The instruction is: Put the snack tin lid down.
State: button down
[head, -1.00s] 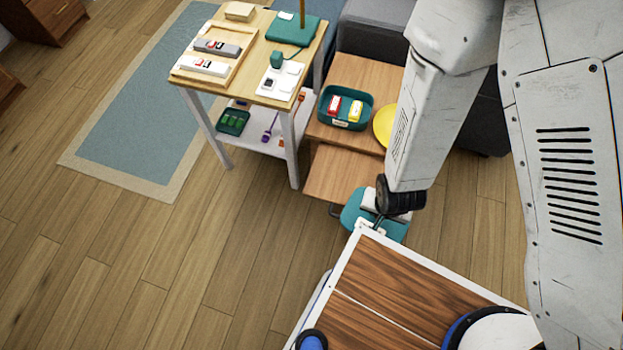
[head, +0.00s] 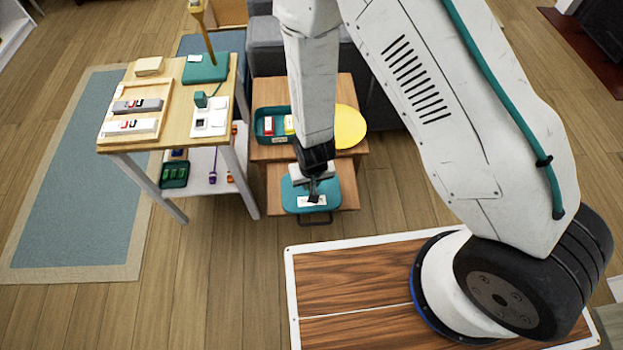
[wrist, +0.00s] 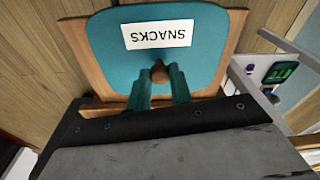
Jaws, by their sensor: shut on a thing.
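The snack tin lid (head: 337,197) is a teal rounded plate with a white label, which reads SNACKS in the wrist view. My gripper (head: 314,194) is shut on its brown knob (wrist: 160,74) and points down at it. In the wrist view the lid (wrist: 108,42) lies level over a wooden surface (wrist: 232,45); I cannot tell whether it touches. In the head view that surface is the lower wooden part (head: 352,192) of the side table. A teal open tin (head: 258,130) with red and yellow packs stands on the upper top, partly behind my arm.
A yellow round plate (head: 350,127) lies right of the tin. A light wooden table (head: 190,120) at left carries a tray, boxes and a teal lamp base (head: 206,68). Its lower shelf (head: 205,178) holds a green bin. A dark handle (head: 313,221) juts out below the lid.

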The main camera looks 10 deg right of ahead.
jog(key=shift+w+d+f, duration=0.1)
jog(key=shift+w+d, duration=0.1)
jog(key=shift+w, duration=0.35)
jog(key=shift+w+d+f, duration=0.1)
jog(key=shift+w+d, duration=0.05)
jog(key=shift+w, duration=0.4)
jog(key=f, duration=0.1)
jog(key=w+f, duration=0.1)
jog(key=shift+d+f, duration=0.1)
jog(key=shift+f, duration=0.65)
jog(key=shift+f, duration=0.1)
jog(key=c, duration=1.3)
grip_release()
